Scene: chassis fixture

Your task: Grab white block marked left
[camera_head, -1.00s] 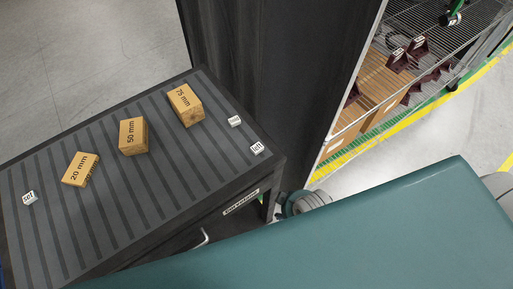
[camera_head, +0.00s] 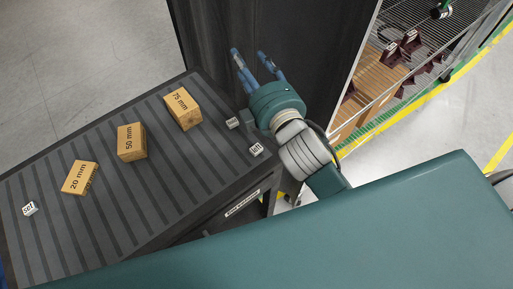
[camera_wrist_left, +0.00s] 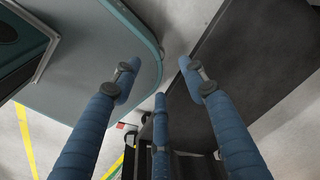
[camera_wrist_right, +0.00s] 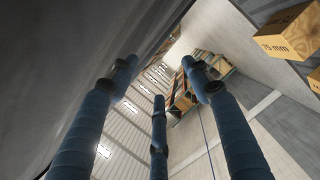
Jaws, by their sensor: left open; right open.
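Three small white blocks with dark lettering lie on the striped tabletop (camera_head: 110,228). One white block (camera_head: 30,208) is at the far left. Another white block (camera_head: 233,123) is near the right end, and a third white block (camera_head: 256,149) is close to the right front edge. Their lettering is too small to read surely. My right gripper (camera_head: 250,57) is open and empty, pointing up and away beyond the table's right end; its fingers also show in the right wrist view (camera_wrist_right: 158,82). My left gripper (camera_wrist_left: 159,82) is open and empty in its wrist view, and out of the head view.
Wooden blocks marked 20 mm (camera_head: 78,178), 50 mm (camera_head: 131,142) and 75 mm (camera_head: 182,108) stand across the table. A tall dark cabinet (camera_head: 285,35) rises behind its right end. A wire shelf (camera_head: 420,70) with dark red parts is at the right.

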